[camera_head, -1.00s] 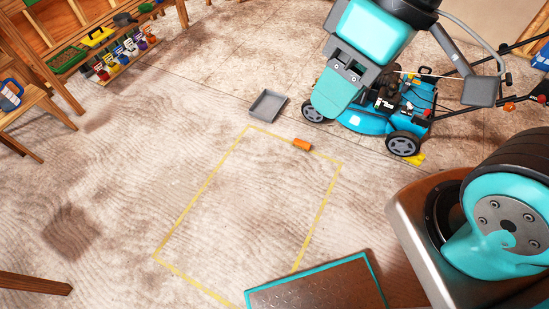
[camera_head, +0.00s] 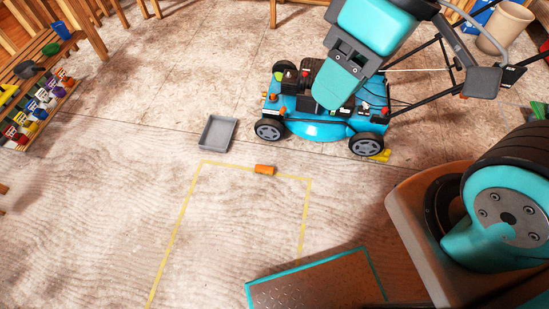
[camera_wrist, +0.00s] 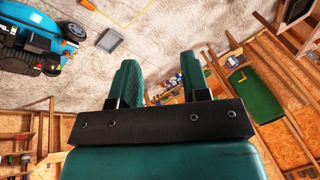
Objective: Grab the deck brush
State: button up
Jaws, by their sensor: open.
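I cannot pick out a deck brush with certainty in either view. My gripper (camera_wrist: 161,75) shows in the wrist view with its two green fingers apart and nothing between them. It points out over the shed, above the floor and wooden shelving. The fingers do not show clearly in the head view, where my teal arm hides part of the mower.
A blue mower (camera_head: 318,130) stands at the back, with a grey tray (camera_head: 217,133) left of it. A small orange block (camera_head: 264,169) lies on the yellow floor outline (camera_head: 178,225). A bench with coloured containers (camera_head: 38,108) stands at left. The middle floor is clear.

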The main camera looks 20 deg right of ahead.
aim_at(266, 170)
jog(key=u, duration=0.05)
jog(key=i, duration=0.25)
jog(key=z, duration=0.45)
jog(key=k, duration=1.1)
jog(key=u, duration=0.45)
jog(key=i, duration=0.6)
jog(key=u, duration=0.55)
jog(key=i, duration=0.85)
jog(key=z, duration=0.8)
jog(key=i, duration=0.6)
jog(key=z, duration=0.65)
